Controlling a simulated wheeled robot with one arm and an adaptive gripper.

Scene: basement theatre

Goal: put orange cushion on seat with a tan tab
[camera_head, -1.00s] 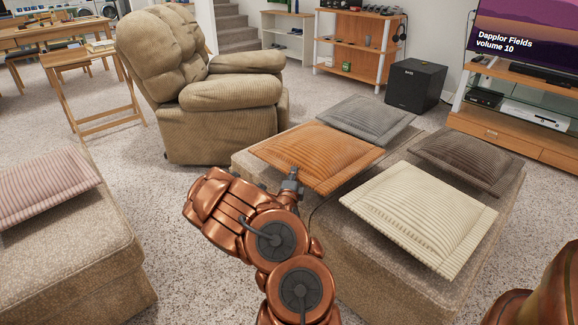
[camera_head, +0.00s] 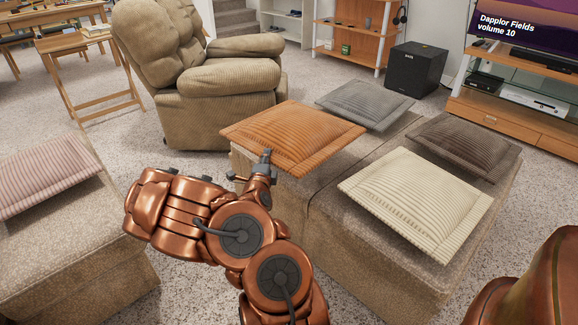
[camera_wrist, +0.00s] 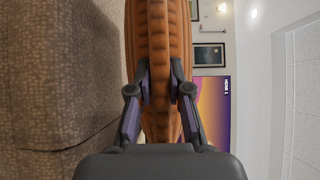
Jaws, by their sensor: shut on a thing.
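The orange ribbed cushion (camera_head: 292,132) is held at its near edge by my gripper (camera_head: 266,160), over the far left corner of the long beige ottoman (camera_head: 325,232). In the wrist view, the two fingers (camera_wrist: 160,88) are closed on either side of the cushion (camera_wrist: 158,35), seen edge-on. The ottoman's fabric (camera_wrist: 60,80) lies close beside it there; I cannot tell whether they touch. No tan tab shows on any seat in view. Candidate seats in view are the tan recliner (camera_head: 215,112) and a beige seat (camera_head: 60,265) at left.
Grey (camera_head: 366,104), dark brown (camera_head: 464,147) and cream (camera_head: 415,200) cushions lie on the ottoman. A pink cushion (camera_head: 45,175) lies on the left seat. A wooden folding table (camera_head: 90,75) stands behind. Carpet (camera_head: 185,165) is free between the left seat and ottoman.

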